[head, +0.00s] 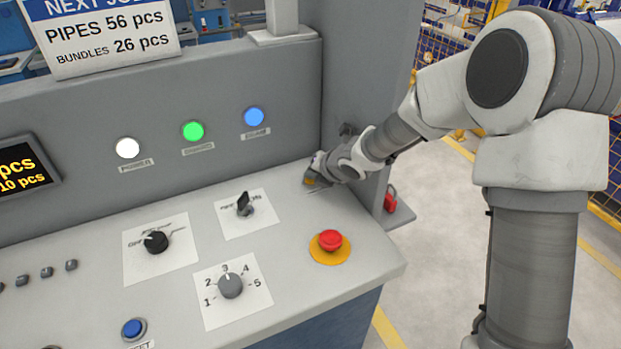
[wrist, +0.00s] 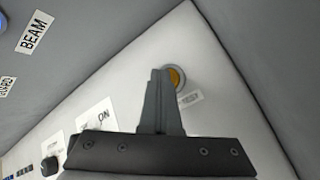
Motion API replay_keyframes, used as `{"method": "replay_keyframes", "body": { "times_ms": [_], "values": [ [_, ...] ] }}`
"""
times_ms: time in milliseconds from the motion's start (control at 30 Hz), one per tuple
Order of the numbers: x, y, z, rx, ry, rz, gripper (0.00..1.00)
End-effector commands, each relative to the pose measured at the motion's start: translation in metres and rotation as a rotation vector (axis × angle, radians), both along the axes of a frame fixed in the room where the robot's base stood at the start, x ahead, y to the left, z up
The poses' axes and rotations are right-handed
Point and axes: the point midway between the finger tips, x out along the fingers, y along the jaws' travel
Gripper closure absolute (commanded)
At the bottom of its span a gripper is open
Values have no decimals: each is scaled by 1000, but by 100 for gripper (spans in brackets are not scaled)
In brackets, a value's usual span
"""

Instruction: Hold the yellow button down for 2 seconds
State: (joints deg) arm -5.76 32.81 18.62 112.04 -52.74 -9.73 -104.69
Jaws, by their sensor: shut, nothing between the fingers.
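The yellow button (wrist: 177,76), in a pale round ring, shows in the wrist view just beyond and right of my fingertips. The fingers cover its left part. My gripper (wrist: 160,72) is shut and empty, its fingers together and pointing at the button. I cannot tell whether the tips touch it or whether it is pressed. In the head view my gripper (head: 312,184) is low over the far right corner of the grey panel (head: 300,220), and the button cannot be made out clearly there.
A red emergency stop (head: 330,240) on a yellow base sits nearer on the panel. A black key switch (head: 244,205) and several knobs are to the left. An upright wall with white, green and blue lamps (head: 254,117) stands behind. A grey post rises beside my wrist.

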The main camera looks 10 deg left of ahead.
Motion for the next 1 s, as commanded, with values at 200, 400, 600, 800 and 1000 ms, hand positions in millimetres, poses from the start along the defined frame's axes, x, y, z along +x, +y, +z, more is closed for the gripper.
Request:
{"method": "replay_keyframes", "body": {
  "times_ms": [200,400,600,800,1000],
  "values": [
    [-1,0,-1,-1,2,1,100],
    [-1,0,-1,-1,2,1,100],
    [0,0,5,0,2,-1,100],
    [0,0,16,-1,1,1,100],
    [0,0,16,0,0,0,100]
  ]
}}
